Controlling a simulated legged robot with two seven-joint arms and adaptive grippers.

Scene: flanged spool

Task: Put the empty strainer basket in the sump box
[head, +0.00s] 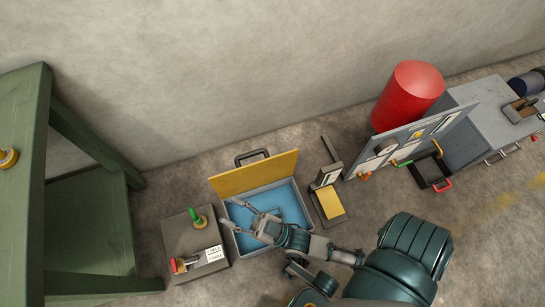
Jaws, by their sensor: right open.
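An open box with a grey rim, blue inside and a raised yellow lid (255,174) stands on the floor at the centre; it looks like the sump box (292,203). My right gripper (231,212) is over the left part of its blue interior, fingers spread and pointing left. A small greyish shape shows in the box beside the fingers; I cannot tell whether it is the strainer basket. Nothing shows clearly between the fingertips. A dark open-frame item with a red handle (442,185) lies on the floor to the right. My left gripper is not in view.
A grey block with a green-handled valve (195,217) and a red knob stands left of the box. A green bench (90,225) is further left. A yellow-topped stand (328,204), grey panel (405,146), red cylinder (408,92) and grey cabinet (490,105) are right.

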